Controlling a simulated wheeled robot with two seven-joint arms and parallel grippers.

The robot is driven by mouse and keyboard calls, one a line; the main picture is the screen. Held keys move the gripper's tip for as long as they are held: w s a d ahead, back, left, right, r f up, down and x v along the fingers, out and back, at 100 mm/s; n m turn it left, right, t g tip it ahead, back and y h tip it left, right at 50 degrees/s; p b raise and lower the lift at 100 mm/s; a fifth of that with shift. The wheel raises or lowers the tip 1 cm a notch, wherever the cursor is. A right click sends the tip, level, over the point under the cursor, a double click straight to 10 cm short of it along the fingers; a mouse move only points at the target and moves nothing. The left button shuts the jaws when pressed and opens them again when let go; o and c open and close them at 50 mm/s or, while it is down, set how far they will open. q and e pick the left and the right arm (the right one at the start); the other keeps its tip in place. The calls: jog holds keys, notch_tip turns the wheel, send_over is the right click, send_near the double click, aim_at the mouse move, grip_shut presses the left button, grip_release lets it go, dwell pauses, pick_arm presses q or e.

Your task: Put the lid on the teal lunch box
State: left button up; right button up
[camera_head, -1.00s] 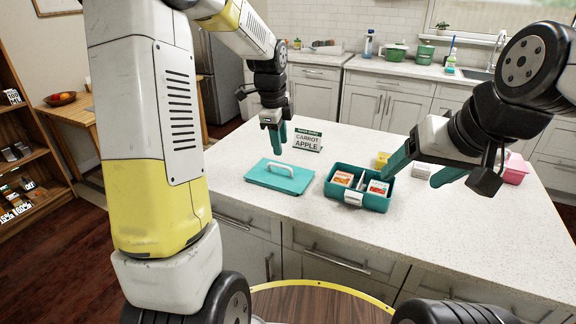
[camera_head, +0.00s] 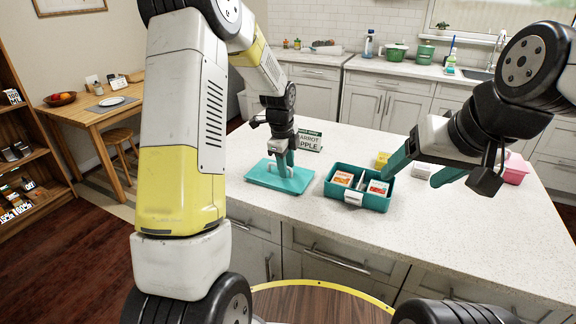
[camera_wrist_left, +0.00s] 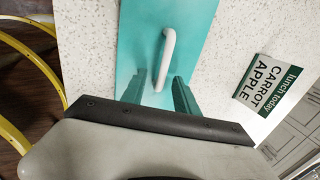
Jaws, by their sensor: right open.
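The teal lid (camera_head: 263,183) lies flat on the white counter, with a white handle across its top. It also shows in the left wrist view (camera_wrist_left: 192,32), with the handle (camera_wrist_left: 168,50) upright in the picture. My left gripper (camera_head: 284,168) points down over the lid at the handle. In the wrist view its two teal fingers (camera_wrist_left: 160,92) are apart, one on each side of the handle's near end. The teal lunch box (camera_head: 375,204) stands open to the right of the lid, with small orange, white and red packs inside. My right gripper (camera_head: 418,170) is open above the counter, beyond the box's right side.
A sign reading "carrot, apple" (camera_head: 311,141) stands behind the lid; it also shows in the wrist view (camera_wrist_left: 266,86). A yellow block (camera_head: 382,160), a white block (camera_head: 421,171) and a pink container (camera_head: 515,169) are behind and right. The counter's front right is clear.

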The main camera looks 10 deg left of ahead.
pick_arm(q)
grip_shut()
jog(key=shift+r, duration=0.2)
